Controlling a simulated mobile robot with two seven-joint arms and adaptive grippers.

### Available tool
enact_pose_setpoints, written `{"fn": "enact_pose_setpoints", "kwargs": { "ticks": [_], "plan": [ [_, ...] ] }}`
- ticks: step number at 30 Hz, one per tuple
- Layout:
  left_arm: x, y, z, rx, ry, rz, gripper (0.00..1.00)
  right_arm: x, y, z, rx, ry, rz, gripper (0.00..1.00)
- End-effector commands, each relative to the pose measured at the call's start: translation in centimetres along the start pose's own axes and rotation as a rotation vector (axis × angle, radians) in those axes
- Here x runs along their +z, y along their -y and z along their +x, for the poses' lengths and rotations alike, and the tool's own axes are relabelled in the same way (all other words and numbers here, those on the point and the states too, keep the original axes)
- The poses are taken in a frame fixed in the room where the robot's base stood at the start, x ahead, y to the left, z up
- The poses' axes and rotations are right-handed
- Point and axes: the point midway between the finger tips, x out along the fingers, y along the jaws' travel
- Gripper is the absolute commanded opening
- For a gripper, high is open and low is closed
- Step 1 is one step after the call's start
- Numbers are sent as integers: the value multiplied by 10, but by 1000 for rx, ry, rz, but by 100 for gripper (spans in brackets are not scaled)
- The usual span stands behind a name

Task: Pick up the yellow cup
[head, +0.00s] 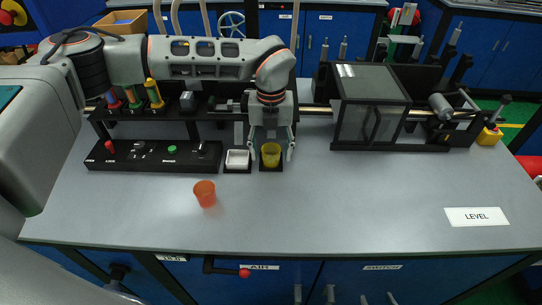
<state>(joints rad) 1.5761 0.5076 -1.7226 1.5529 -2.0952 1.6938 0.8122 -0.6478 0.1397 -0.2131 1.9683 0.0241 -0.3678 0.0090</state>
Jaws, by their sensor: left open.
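The yellow cup (270,156) stands upright on a small black square base (271,168) near the middle of the bench, beside a white square dish. My left gripper (271,153) points down over the yellow cup. Its fingers are open, one on each side of the cup, with the right finger a little apart from it. Whether the left finger touches the cup is too small to tell. The cup's back is hidden. I cannot see my right gripper.
An orange cup (204,193) stands on the open bench in front. The white dish (237,159) is close left of the yellow cup. A black control panel (152,156) lies further left, a dark enclosure (368,108) to the right. The bench's front right is clear except a LEVEL label (477,217).

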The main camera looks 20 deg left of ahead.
Motion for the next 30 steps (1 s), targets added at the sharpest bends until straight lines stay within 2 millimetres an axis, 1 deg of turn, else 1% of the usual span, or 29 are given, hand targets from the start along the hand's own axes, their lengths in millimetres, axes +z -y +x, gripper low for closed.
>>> {"fn": "enact_pose_setpoints", "kwargs": {
  "ticks": [1,2,3,5,6,16,20,23,26,29,30],
  "plan": [
    [0,0,0,0,0,0,54,0,0,0,0,0,0,40],
    [0,0,0,0,0,0,48,0,0,0,0,1,0,40],
    [0,0,0,0,0,0,38,1,0,0,0,2,0,40],
    [0,0,0,0,-1,0,22,2,0,0,0,3,0,40],
    [0,0,0,0,-1,0,18,3,0,0,0,4,0,40],
    [0,0,-1,0,-1,0,18,6,1,1,-1,10,0,40],
    [0,0,-6,0,0,0,18,6,1,1,-1,10,0,40],
    [0,0,-15,0,0,0,18,6,1,1,-1,10,0,40],
    [0,0,-30,-1,2,0,18,5,0,0,-1,9,0,40],
    [1,1,-50,-2,3,1,18,4,0,0,0,7,0,40],
    [0,1,-59,-1,3,0,18,3,0,0,0,6,0,40]
  ]
}}
